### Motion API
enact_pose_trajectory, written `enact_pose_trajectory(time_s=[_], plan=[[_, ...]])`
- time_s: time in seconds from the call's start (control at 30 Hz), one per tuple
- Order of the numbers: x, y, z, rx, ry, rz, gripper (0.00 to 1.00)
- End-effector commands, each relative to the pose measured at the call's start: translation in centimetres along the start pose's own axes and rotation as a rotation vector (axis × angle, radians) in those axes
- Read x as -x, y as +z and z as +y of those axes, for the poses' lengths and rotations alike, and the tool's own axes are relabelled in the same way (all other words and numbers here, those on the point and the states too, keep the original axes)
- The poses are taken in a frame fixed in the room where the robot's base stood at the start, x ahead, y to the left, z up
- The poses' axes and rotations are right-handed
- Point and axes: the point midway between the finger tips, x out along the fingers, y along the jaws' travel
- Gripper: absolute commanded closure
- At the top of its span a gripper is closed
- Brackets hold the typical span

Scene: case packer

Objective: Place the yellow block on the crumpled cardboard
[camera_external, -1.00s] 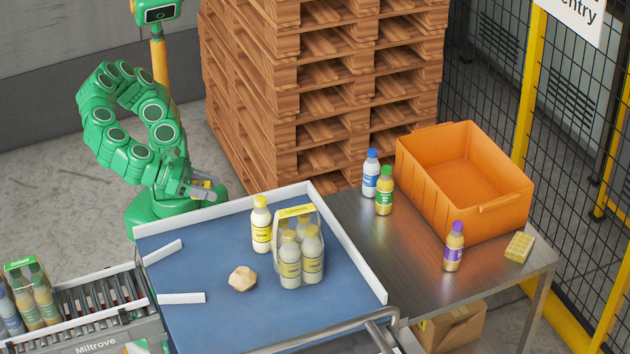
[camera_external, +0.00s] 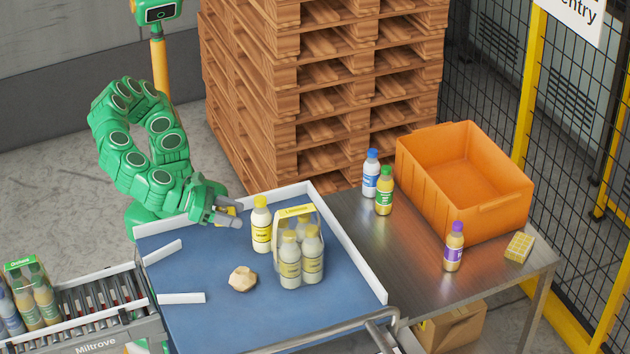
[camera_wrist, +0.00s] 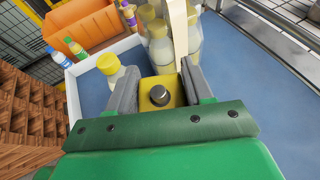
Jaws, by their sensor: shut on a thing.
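My gripper (camera_external: 230,214) is shut on a yellow block (camera_wrist: 160,92), over the back-left part of the blue table. In the wrist view my gripper (camera_wrist: 160,88) has its grey fingers on either side of the block, and a round grey knob shows on the block. In the external view the block is mostly hidden by the fingers. The crumpled cardboard (camera_external: 243,279) is a small beige lump on the blue table, in front of my gripper and apart from it. I cannot make it out in the wrist view.
A yellow-capped bottle (camera_external: 261,226) stands just right of my gripper, beside a carrier of similar bottles (camera_external: 312,262). White rails (camera_external: 215,211) edge the blue table (camera_external: 200,325). An orange crate (camera_external: 420,186), several bottles and a yellow sponge-like piece (camera_external: 519,247) are on the metal table.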

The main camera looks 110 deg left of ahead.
Motion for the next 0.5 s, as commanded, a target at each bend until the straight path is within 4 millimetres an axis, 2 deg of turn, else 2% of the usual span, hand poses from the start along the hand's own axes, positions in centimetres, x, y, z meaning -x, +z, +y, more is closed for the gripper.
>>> enact_pose_trajectory(time_s=[0.23,0.5], plan=[[-2.2,-0.9,-2.8,-0.001,0.003,0.002,0.82],[-4.8,-3.6,-5.2,-0.001,0.003,0.0,0.82]])
